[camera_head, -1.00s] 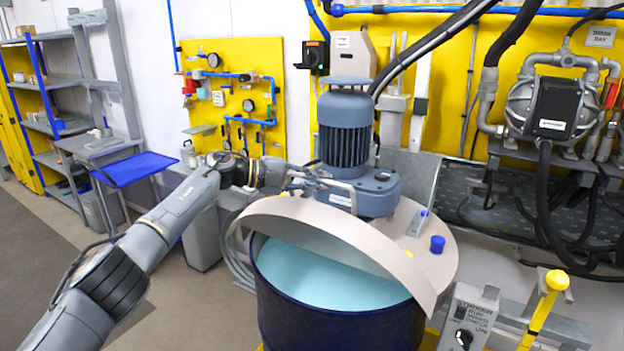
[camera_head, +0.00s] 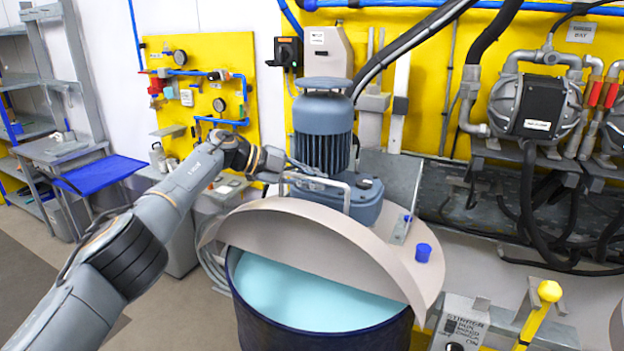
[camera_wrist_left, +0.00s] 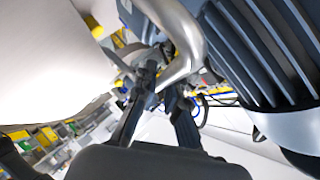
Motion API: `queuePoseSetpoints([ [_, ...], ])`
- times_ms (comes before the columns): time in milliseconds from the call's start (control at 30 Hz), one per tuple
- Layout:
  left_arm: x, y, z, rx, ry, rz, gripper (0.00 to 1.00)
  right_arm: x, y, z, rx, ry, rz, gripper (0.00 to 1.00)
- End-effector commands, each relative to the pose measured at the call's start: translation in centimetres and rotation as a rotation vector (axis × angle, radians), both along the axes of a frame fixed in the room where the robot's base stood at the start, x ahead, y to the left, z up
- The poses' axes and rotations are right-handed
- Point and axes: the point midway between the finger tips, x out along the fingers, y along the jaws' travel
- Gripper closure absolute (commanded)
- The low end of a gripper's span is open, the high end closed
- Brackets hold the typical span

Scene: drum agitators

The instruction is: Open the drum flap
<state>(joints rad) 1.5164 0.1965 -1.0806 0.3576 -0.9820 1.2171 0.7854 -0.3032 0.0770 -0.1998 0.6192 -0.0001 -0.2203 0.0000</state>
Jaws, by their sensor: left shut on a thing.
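The dark blue drum (camera_head: 285,332) stands open at the front, with light blue liquid (camera_head: 305,292) inside. Its beige flap (camera_head: 310,238) is tilted up above the opening, and it fills the left of the left wrist view (camera_wrist_left: 50,55). A bent metal handle (camera_head: 347,196) rises from the flap beside the motor; its tube also crosses the left wrist view (camera_wrist_left: 190,45). My left gripper (camera_head: 285,170) reaches over the lid's back left and is shut on the handle; its fingers (camera_wrist_left: 160,90) hide the grip. My right gripper is not in view.
The grey-blue agitator motor (camera_head: 322,140) stands on the lid close to my left gripper. A blue cap (camera_head: 422,252) is on the lid's right. A control box (camera_head: 460,325) and a yellow-knobbed lever (camera_head: 549,291) stand at front right. A blue tray (camera_head: 100,174) is at left.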

Motion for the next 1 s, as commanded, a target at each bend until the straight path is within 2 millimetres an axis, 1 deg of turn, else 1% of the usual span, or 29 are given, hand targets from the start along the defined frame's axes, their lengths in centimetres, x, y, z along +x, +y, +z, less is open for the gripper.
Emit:
queuePoseSetpoints([
  [167, 0.1, 0.1, 0.2, -0.001, -0.003, 0.002, 1.0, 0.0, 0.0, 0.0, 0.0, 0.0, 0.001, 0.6],
  [200, 0.1, 0.1, 0.2, -0.001, -0.004, 0.002, 0.81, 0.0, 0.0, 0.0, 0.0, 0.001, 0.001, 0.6],
  [267, 0.1, 0.1, 0.2, -0.001, -0.004, 0.002, 0.69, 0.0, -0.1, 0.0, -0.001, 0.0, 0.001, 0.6],
  [300, 0.0, 0.1, 0.1, 0.0, -0.003, 0.002, 0.65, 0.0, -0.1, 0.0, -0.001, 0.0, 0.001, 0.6],
  [500, 0.0, 0.0, 0.0, 0.0, -0.002, 0.001, 0.65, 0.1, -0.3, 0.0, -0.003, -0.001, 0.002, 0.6],
  [567, 0.0, 0.1, 0.0, 0.0, -0.002, 0.001, 0.65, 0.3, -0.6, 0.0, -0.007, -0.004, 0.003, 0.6],
  [667, -0.1, 0.4, 0.2, 0.0, -0.002, 0.0, 0.65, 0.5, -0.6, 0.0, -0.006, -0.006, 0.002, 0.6],
  [867, -0.8, 2.4, 1.0, 0.001, -0.003, 0.002, 0.65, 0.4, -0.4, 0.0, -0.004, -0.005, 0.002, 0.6],
  [1000, -1.7, 5.3, 2.5, 0.001, -0.005, 0.004, 0.65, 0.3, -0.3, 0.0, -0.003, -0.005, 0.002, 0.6],
])
